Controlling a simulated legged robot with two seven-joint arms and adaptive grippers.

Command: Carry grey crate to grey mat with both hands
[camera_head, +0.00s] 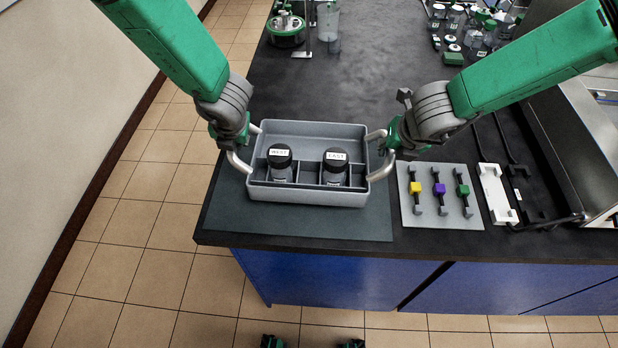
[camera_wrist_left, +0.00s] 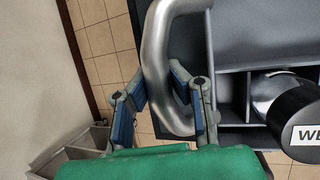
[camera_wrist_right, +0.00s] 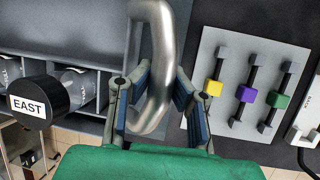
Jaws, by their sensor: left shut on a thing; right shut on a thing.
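The grey crate (camera_head: 310,195) is at the front left of the dark bench, over the grey mat (camera_head: 225,215). Whether it touches the mat or hovers just above it I cannot tell. It holds two black-capped bottles, the WEST bottle (camera_head: 280,158) and the EAST bottle (camera_head: 335,163), both upright in front compartments. My left gripper (camera_head: 240,142) is shut on the crate's left handle, a metal loop (camera_wrist_left: 160,70). My right gripper (camera_head: 388,143) is shut on the right handle (camera_wrist_right: 155,60). The crate hides much of the mat.
Right of the mat lies a grey plate (camera_head: 445,212) with yellow, purple and green clips. A white holder (camera_head: 495,193) and black tubing are beside it. Lab items stand at the back. The bench's front edge (camera_head: 300,248) is close to the crate; the middle behind it is clear.

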